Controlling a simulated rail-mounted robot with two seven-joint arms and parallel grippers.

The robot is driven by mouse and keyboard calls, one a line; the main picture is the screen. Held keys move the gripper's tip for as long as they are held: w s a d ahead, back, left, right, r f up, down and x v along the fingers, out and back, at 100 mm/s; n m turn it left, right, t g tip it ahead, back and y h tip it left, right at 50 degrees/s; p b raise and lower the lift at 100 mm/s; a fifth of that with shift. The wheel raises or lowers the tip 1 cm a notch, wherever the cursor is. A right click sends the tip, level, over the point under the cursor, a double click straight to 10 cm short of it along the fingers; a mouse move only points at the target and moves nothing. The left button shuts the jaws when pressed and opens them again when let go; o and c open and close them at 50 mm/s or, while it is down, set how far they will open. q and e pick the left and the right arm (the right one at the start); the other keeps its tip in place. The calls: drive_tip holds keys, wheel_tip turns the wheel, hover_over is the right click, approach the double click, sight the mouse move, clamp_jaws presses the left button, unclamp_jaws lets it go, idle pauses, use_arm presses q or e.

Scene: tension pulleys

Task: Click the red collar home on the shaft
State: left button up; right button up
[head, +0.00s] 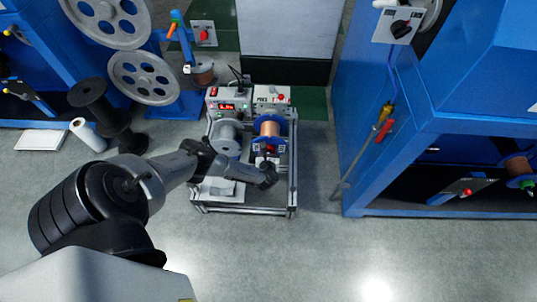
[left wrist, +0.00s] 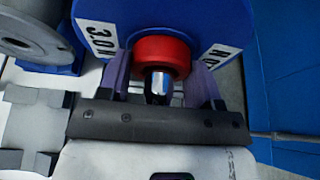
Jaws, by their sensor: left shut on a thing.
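The red collar (left wrist: 161,52) is around the metal shaft (left wrist: 158,84) in the left wrist view. The shaft's bright end sticks out of the collar towards my wrist. Behind the collar is the blue spool flange (left wrist: 185,15) with white labels. I cannot tell whether the collar touches the flange. My left gripper (left wrist: 162,80) has a finger on either side of the collar and is shut on it. In the head view my left gripper (head: 268,168) is at the front of the copper wire spool (head: 269,129). My right gripper is in neither view.
A grey spool (head: 228,138) stands left of the copper one on the framed cart (head: 243,209). Control boxes stand behind them. A blue machine (head: 440,122) is at the right, with clear floor between. A black spool (head: 90,95) stands at the left.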

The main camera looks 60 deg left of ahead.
use_arm(q)
drive_tip(key=shift+a, duration=0.1)
drive_tip(key=o, duration=0.8)
drive_tip(key=shift+a, duration=0.15)
drive_tip(key=shift+o, duration=1)
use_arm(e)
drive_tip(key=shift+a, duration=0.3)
use_arm(q)
drive_tip(key=shift+w, duration=0.1)
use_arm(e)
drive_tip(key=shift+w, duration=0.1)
